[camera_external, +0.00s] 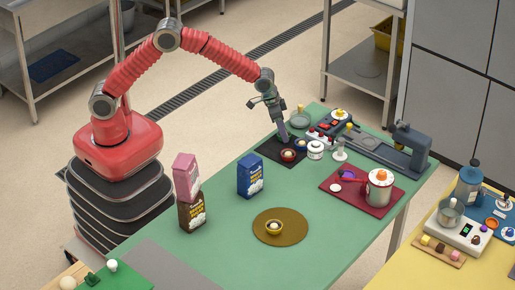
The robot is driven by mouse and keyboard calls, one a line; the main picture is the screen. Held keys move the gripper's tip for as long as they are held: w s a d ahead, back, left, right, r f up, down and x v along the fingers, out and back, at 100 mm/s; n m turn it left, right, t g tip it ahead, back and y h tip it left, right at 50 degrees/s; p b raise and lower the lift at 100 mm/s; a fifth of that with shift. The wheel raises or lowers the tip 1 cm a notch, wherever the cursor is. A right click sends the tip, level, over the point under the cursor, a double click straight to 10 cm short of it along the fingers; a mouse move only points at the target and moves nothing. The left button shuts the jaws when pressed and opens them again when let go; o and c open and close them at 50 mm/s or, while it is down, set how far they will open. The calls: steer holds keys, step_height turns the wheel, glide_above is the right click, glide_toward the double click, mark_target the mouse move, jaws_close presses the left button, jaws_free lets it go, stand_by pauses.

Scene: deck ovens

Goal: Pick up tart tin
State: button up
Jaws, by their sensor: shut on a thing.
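A small dark red round tin with pale contents (288,155) is on the dark mat at the far left part of the green table; I take it to be the tart tin. My gripper (285,141) points down at its back rim and is shut on it. The fingertips are small here, and the exact grip is hard to see. I cannot tell whether the tin is lifted off the mat.
A white lidded jar (315,150) and a white stand (340,150) are just right of the tins. A red tray (335,190) with a pot, a blue carton (250,176), stacked cartons (191,212) and a brown round mat (295,232) with a yellow bowl are nearer. The table's middle is mostly clear.

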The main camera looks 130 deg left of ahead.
step_height(320, 180, up, 10)
stand_by(0.5)
stand_by(0.7)
